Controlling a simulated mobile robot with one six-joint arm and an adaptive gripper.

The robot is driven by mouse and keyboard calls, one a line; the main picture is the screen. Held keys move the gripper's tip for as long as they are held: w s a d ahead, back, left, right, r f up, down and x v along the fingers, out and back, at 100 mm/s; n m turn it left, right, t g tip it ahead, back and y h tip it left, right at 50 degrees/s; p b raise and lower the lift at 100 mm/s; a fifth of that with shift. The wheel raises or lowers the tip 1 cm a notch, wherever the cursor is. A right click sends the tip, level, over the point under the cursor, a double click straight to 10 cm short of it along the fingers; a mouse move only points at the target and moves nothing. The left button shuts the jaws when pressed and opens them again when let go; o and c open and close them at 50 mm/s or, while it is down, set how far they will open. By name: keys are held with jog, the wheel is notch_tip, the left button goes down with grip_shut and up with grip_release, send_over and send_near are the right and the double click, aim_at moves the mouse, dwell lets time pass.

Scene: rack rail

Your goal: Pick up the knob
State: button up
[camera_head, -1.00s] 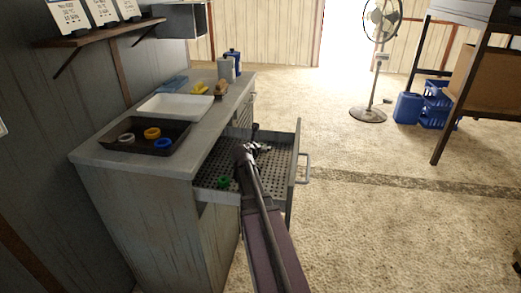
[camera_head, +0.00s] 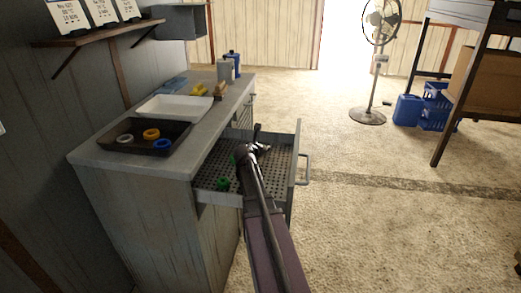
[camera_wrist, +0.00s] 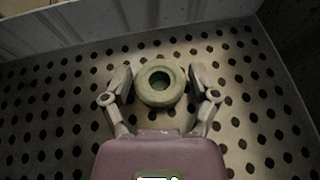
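The knob (camera_wrist: 161,82) is a round, pale green piece with a dark hole in its middle. In the wrist view it sits between the two fingers of my gripper (camera_wrist: 160,82), over the perforated drawer floor. A green piece (camera_head: 223,184) lies near the drawer's front left, and a bit of green shows beside my gripper.
The drawer's walls stand close around my gripper. On the counter (camera_head: 190,160) are a dark tray (camera_head: 120,144) with white, yellow and blue rings, a white tray (camera_head: 175,107) and bottles (camera_head: 232,63). A fan (camera_head: 368,115) stands on the open floor behind.

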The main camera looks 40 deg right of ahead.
jog(key=c, duration=0.6)
jog(key=shift+r, duration=0.1)
notch_tip(320, 180, up, 10)
jog(key=p, duration=1)
dwell(0.4)
